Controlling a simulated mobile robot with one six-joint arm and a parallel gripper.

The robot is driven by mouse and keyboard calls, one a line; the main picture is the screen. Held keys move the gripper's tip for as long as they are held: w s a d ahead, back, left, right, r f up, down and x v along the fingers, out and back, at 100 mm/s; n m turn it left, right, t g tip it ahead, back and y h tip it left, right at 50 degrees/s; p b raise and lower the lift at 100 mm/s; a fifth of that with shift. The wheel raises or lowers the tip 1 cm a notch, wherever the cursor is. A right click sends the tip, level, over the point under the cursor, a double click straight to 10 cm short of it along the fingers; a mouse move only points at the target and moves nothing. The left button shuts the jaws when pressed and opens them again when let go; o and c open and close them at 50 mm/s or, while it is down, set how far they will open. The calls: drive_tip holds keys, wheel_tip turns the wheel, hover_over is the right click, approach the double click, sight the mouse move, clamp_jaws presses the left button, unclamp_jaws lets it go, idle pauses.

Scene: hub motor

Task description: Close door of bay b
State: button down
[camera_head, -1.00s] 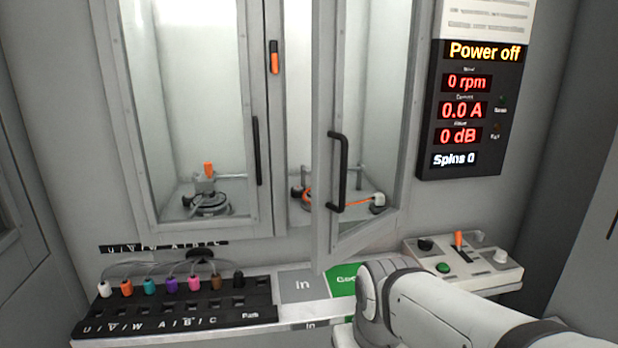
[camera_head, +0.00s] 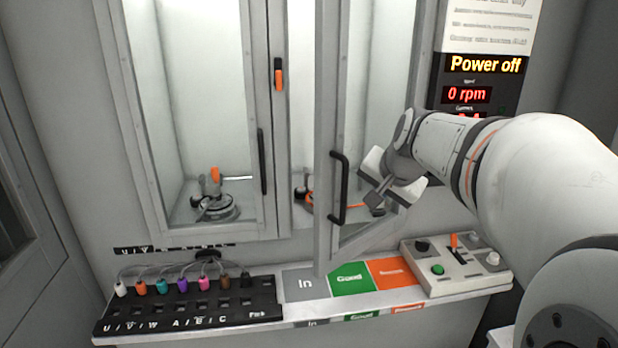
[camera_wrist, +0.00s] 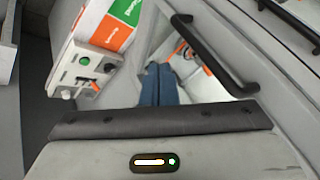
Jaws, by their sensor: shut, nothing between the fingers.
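The right bay's glazed door (camera_head: 327,120) stands ajar, its free left edge swung out towards me. No bay letter is readable on it. Its black bar handle (camera_head: 339,188) is near that free edge and also shows in the wrist view (camera_wrist: 214,58). My gripper (camera_head: 374,192) is just right of the handle, in front of the door's lower glass in the head view. Its blue fingertips (camera_wrist: 159,84) are together and empty, beside the handle. I cannot tell whether they touch the door.
The left bay's door (camera_head: 259,120) looks closed. Below are a shelf with In, green Good (camera_head: 350,278) and orange areas, a connector rack (camera_head: 190,305) and a control box (camera_head: 455,265). An orange-handled latch (camera_head: 279,75) sits between the bays.

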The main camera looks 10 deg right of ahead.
drive_tip(key=w+a+f+p, duration=0.1)
drive_tip(key=w+a+f, duration=0.2)
drive_tip(key=w, duration=0.2)
drive_tip(key=shift+w+f, duration=0.4)
